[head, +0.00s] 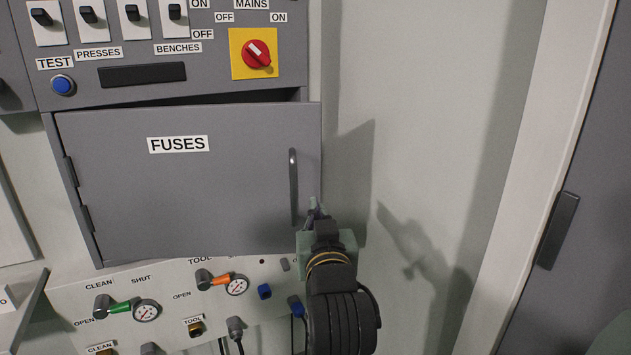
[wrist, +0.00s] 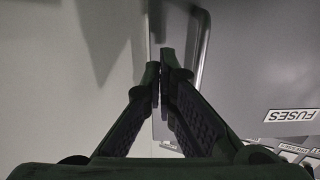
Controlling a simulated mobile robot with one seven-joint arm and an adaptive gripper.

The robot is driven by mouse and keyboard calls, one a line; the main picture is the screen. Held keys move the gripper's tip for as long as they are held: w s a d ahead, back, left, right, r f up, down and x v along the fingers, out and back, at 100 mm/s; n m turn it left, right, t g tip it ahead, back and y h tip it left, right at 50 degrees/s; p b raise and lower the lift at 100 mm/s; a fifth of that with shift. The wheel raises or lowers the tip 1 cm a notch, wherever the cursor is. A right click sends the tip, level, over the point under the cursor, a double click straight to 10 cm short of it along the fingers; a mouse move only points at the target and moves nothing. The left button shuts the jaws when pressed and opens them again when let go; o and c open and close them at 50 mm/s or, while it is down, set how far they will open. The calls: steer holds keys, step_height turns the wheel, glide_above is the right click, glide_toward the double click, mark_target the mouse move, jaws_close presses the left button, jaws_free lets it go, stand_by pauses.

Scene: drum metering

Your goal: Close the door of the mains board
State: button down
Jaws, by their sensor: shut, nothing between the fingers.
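The mains board (head: 215,86) is a grey cabinet on the wall. Its door (head: 190,195), labelled FUSES, is hinged on the left and stands slightly ajar, with a dark gap along its top edge. A vertical bar handle (head: 294,187) is near the door's right edge. My gripper (head: 314,205) is shut and empty, at the lower end of the handle by the door's right edge. In the wrist view my fingertips (wrist: 160,75) are together beside the handle (wrist: 200,50); I cannot tell if they touch the door.
Above the door are several black switches and a red rotary switch (head: 257,54) on a yellow plate. Below it is a white panel (head: 180,310) with valves and gauges. Bare wall (head: 420,130) lies to the right, then a grey door (head: 580,220).

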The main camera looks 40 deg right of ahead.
mark_target(314, 195)
steer(key=p, duration=0.3)
steer(key=shift+w+d+r+p, duration=0.15)
steer(key=shift+w+r+p, duration=0.1)
steer(key=shift+p, duration=0.1)
steer(key=shift+f+p+x, duration=0.15)
steer(key=shift+p+x, duration=0.1)
steer(key=shift+x, duration=0.75)
steer(key=shift+f+p+x, duration=0.1)
steer(key=shift+p+x, duration=0.15)
steer(key=shift+x, duration=0.75)
